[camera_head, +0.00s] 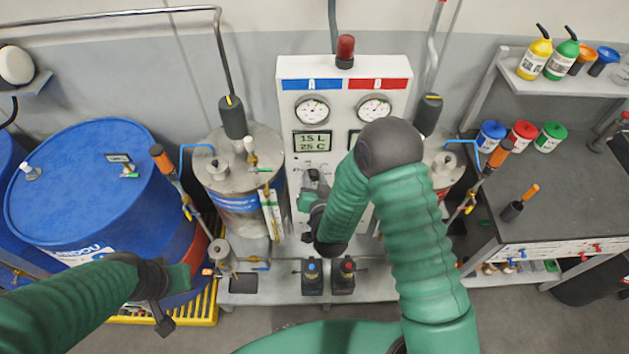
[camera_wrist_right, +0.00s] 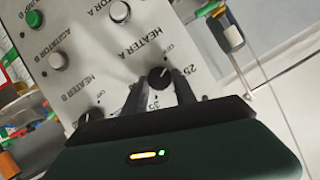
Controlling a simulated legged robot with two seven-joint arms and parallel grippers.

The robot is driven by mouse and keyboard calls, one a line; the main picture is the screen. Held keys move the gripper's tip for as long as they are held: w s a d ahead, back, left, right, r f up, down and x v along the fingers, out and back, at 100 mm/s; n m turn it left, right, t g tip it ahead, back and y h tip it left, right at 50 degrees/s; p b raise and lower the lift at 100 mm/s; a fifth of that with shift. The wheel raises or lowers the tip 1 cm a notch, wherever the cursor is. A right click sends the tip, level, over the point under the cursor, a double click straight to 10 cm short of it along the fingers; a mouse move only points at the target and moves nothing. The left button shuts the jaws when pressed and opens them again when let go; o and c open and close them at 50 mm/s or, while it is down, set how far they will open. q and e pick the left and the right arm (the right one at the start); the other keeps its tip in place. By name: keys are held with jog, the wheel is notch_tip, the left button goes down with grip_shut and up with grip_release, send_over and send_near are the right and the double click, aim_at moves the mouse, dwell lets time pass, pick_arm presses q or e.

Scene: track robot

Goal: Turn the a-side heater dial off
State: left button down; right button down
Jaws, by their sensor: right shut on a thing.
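The white control panel (camera_head: 295,85) stands at the centre back in the head view, with a blue and a red header. My right gripper (camera_head: 312,185) reaches its lower left part, and my arm covers much of the panel. In the right wrist view the black heater A dial (camera_wrist_right: 160,78) sits between the fingertips of my right gripper (camera_wrist_right: 160,90), which is shut on it. Numbers and an "OFF" mark surround the dial. My left gripper (camera_head: 168,298) hangs at the lower left, away from the panel; its jaw opening is unclear.
Other panel knobs, including an agitator knob (camera_wrist_right: 57,60) and a green button (camera_wrist_right: 35,18), are close by. A blue drum (camera_head: 80,180) and a metal tank (camera_head: 235,165) stand left. A grey workbench (camera_head: 560,190) is at the right.

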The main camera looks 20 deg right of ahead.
jog(key=shift+s+a+f+n+g+h+b, duration=0.1)
jog(key=shift+a+f+n+g+h+b, duration=0.1)
jog(key=shift+n+h, duration=0.35)
jog(key=shift+s+a+f+n+g+h+b, duration=0.1)
jog(key=shift+n+g+h+b, duration=0.15)
jog(key=shift+n, duration=0.5)
jog(key=c, duration=1.4)
grip_release()
jog(key=o, duration=0.4)
jog(key=shift+w+r, duration=0.1)
jog(key=shift+w, duration=0.1)
jog(key=shift+r, duration=0.1)
